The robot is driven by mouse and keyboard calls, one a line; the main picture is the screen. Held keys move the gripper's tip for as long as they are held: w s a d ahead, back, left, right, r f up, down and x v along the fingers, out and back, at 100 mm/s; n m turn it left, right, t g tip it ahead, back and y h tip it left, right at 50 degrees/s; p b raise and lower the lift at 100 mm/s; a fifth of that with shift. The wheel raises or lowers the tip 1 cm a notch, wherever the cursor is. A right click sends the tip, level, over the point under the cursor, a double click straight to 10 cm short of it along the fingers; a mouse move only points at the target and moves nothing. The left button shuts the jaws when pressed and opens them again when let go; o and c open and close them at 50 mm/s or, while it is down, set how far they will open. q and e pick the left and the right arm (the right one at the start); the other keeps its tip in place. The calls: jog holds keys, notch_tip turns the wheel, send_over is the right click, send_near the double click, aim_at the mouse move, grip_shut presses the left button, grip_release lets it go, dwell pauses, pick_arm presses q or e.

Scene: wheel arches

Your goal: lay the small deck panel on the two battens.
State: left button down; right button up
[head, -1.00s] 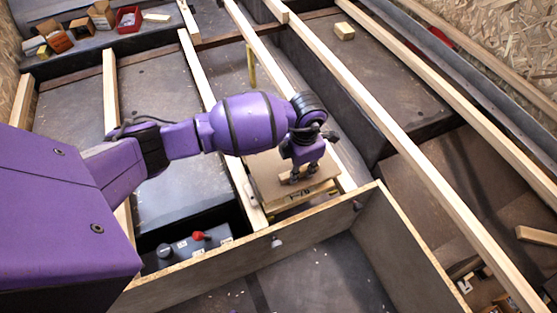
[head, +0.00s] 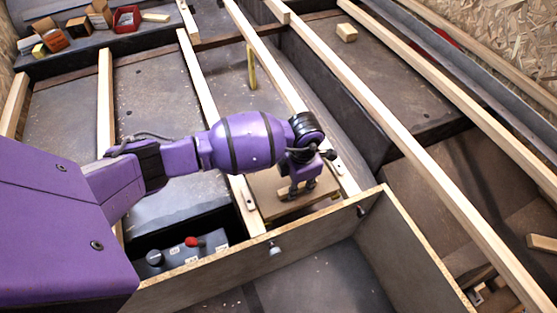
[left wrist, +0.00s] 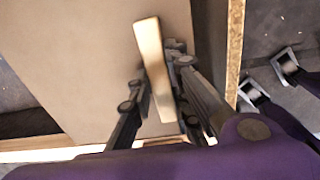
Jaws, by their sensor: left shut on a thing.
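The small deck panel (head: 266,187) is a flat brown board with a pale wooden grip block on top. My left gripper (head: 301,187) is shut on that block, also seen in the left wrist view (left wrist: 149,45). The panel fills much of the left wrist view (left wrist: 75,55). In the head view it lies between or over the left batten (head: 243,190) and the right batten (head: 346,178), long pale strips. My gripper hides part of the panel, and I cannot tell whether its underside touches the battens. My right gripper is not in view.
An upright board wall (head: 300,241) stands close to the panel's near side. Other pale battens (head: 400,120) run across the bay. Small boxes (head: 78,27) stand at the far left.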

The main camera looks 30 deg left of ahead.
pick_arm(q)
jog(key=shift+w+r, duration=0.2)
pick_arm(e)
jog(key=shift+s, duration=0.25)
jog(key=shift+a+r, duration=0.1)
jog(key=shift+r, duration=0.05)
pick_arm(q)
jog(key=c, duration=1.6)
grip_release()
jog(key=shift+o, duration=0.2)
jog(key=shift+s, duration=0.1)
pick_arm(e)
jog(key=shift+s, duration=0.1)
pick_arm(q)
notch_tip(320, 180, up, 12)
jog(key=shift+d, duration=0.1)
